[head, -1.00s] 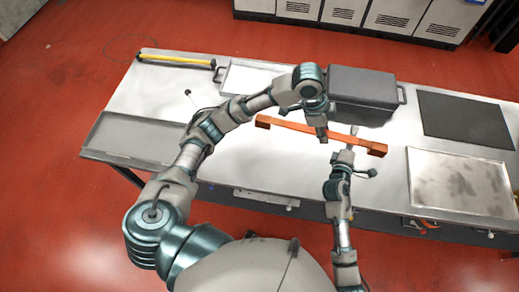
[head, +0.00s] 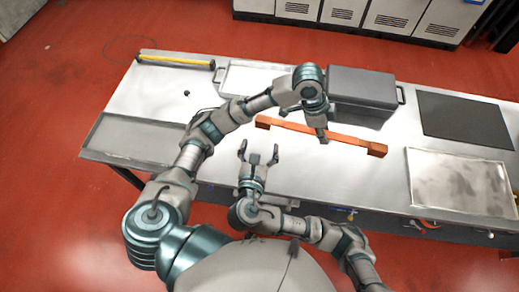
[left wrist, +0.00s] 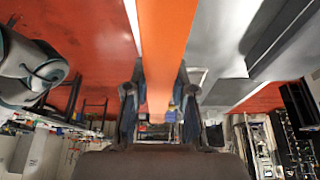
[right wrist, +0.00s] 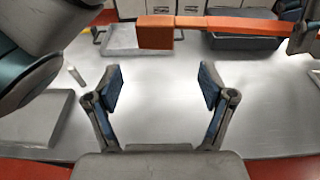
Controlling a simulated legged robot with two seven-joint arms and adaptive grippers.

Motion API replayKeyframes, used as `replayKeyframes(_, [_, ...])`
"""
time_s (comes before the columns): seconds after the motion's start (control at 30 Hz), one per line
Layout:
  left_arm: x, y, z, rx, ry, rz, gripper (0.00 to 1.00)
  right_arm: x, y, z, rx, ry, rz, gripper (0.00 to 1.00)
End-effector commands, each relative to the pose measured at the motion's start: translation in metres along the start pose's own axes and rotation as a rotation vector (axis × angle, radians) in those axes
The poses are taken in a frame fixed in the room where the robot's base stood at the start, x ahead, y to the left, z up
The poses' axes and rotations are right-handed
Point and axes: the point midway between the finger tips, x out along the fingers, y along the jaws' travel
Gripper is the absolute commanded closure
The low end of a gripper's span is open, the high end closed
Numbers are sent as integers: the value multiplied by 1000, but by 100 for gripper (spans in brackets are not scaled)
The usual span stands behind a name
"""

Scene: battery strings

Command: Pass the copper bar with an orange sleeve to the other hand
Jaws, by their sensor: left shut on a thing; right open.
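The copper bar with the orange sleeve (head: 350,140) hangs level above the worktable, its squared ends at left and right in the head view. My left gripper (head: 322,133) is shut on it near its middle. In the left wrist view the orange bar (left wrist: 162,50) runs between the fingers (left wrist: 160,105). My right gripper (head: 259,150) is open and empty, in front of the bar's left end and apart from it. In the right wrist view the bar's end block (right wrist: 155,32) shows beyond the open fingers (right wrist: 160,88).
A dark grey bin (head: 362,87) stands behind the bar. A metal tray (head: 462,186) and a black mat (head: 465,118) lie at right. A grey tray (head: 135,138) and a yellow bar (head: 177,61) lie at left. The tabletop below the right gripper is clear.

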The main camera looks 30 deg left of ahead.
Motion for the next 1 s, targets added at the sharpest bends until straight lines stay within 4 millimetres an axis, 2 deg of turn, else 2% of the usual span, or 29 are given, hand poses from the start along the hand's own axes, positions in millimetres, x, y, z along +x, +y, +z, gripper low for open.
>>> replayKeyframes(0.3, [-2, 0, 1, 0, 4, -2, 100, 64, 0, 0, -1, 1, -4, 19])
replayKeyframes(0.5, [-2, 0, 0, 1, 3, -2, 100, 92, 0, 0, 2, 1, -2, 19])
replayKeyframes(0.67, [-2, 0, 0, 1, 3, -2, 100, 102, 0, 0, 3, 1, 0, 19])
replayKeyframes(0.93, [-2, 0, -1, 1, 3, -2, 100, 103, -1, 0, 4, 2, 0, 19])
replayKeyframes(0.97, [-2, 0, 0, 1, 3, -2, 100, 103, 0, 0, 4, 2, 0, 24])
replayKeyframes(1.0, [-2, 0, 0, 1, 3, -2, 100, 103, 0, 0, 4, 2, 0, 34])
